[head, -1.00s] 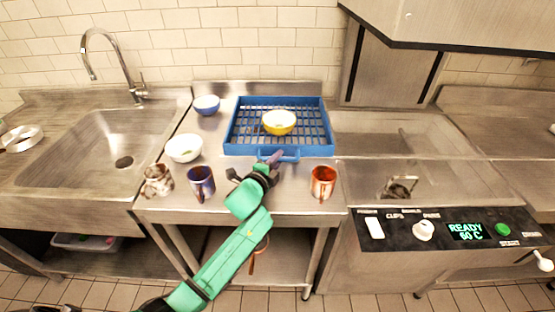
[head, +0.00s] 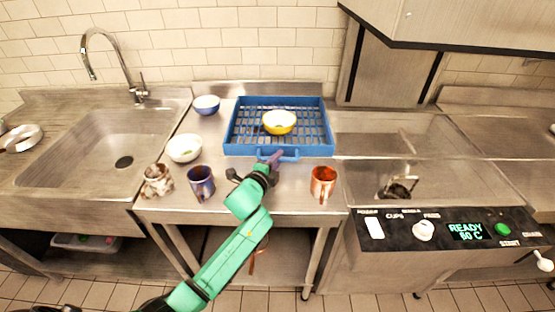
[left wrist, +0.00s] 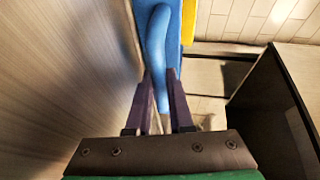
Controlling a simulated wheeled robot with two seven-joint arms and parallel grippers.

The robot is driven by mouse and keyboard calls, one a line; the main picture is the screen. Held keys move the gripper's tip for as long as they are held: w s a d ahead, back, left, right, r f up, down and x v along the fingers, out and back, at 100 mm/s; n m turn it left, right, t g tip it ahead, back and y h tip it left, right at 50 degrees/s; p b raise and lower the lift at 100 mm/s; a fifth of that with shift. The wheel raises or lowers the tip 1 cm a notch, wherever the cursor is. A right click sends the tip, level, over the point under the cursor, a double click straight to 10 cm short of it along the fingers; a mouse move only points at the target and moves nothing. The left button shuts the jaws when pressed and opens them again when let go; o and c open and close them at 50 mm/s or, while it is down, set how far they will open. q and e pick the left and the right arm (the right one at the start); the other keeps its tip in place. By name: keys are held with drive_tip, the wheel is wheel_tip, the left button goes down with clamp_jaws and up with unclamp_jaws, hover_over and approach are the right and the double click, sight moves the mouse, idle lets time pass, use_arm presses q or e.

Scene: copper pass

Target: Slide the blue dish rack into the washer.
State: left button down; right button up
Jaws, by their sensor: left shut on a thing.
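The blue dish rack (head: 230,135) lies flat on the steel table (head: 265,195), left of the washer, with a yellow bowl (head: 279,122) in it. My left gripper (head: 275,158) is shut on the rack's front handle. In the left wrist view the blue handle (left wrist: 158,45) runs between the purple fingers. My right gripper is not in view.
A blue bowl (head: 206,105) and a white bowl (head: 184,148) stand left of the rack. A marbled mug (head: 157,181), a dark blue mug (head: 201,182) and a rust-red mug (head: 322,182) stand along the table's front. The table right of the rack looks clear.

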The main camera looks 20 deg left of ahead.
sight(293, 158)
use_arm(q)
drive_tip(key=shift+f, duration=0.15)
drive_tip(key=shift+d, duration=0.3)
drive_tip(key=d+b, duration=0.1)
drive_tip(key=w+d+b, duration=0.1)
drive_tip(key=d, duration=0.1)
drive_tip(key=shift+d, duration=0.7)
drive_tip(key=c, duration=0.8)
unclamp_jaws()
drive_tip(key=shift+a, duration=0.15)
drive_tip(key=v, duration=1.4)
drive_tip(key=shift+s, duration=0.3)
